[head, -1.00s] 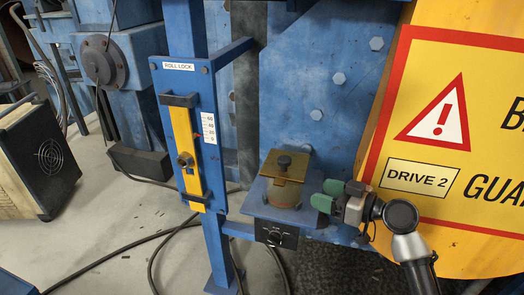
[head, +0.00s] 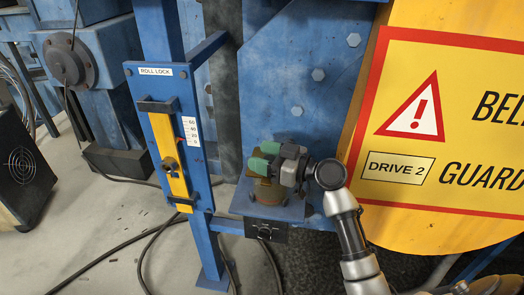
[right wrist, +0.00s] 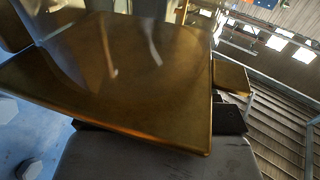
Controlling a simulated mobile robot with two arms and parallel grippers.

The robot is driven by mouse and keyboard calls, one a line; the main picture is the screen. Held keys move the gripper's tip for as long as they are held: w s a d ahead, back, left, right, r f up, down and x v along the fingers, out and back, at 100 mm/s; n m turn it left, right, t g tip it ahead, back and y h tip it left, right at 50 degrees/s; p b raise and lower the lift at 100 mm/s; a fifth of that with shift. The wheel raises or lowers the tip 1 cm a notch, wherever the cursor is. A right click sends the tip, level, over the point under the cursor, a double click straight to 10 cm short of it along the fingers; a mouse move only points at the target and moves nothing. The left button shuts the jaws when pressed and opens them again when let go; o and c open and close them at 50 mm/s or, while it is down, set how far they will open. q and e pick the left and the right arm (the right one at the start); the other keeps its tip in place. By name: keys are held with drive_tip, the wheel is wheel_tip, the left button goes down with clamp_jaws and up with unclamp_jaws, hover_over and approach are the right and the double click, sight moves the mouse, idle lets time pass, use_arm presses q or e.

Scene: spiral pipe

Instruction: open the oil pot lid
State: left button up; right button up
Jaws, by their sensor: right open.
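The oil pot (head: 268,192) is a small brownish pot on a blue shelf bracket (head: 290,212). My right gripper (head: 264,157), with green fingertips, is over the top of the pot in the head view and hides most of its lid and the dark knob. The gripper is open. In the right wrist view a brass-coloured flat plate, which looks like the lid (right wrist: 120,85), fills much of the picture very close to the camera. It looks closed in the head view, but the gripper covers it, so contact cannot be told. My left gripper is out of view.
A blue roll lock post (head: 175,150) with a yellow slider stands left of the pot. A yellow belt guard (head: 440,215) with a warning sign is close on the right. A blue bolted plate (head: 320,45) stands behind. Black cables (head: 110,262) lie on the floor.

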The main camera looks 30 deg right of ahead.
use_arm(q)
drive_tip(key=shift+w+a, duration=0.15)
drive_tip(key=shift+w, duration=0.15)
use_arm(e)
drive_tip(key=shift+w+a, duration=0.1)
drive_tip(key=shift+w, duration=0.05)
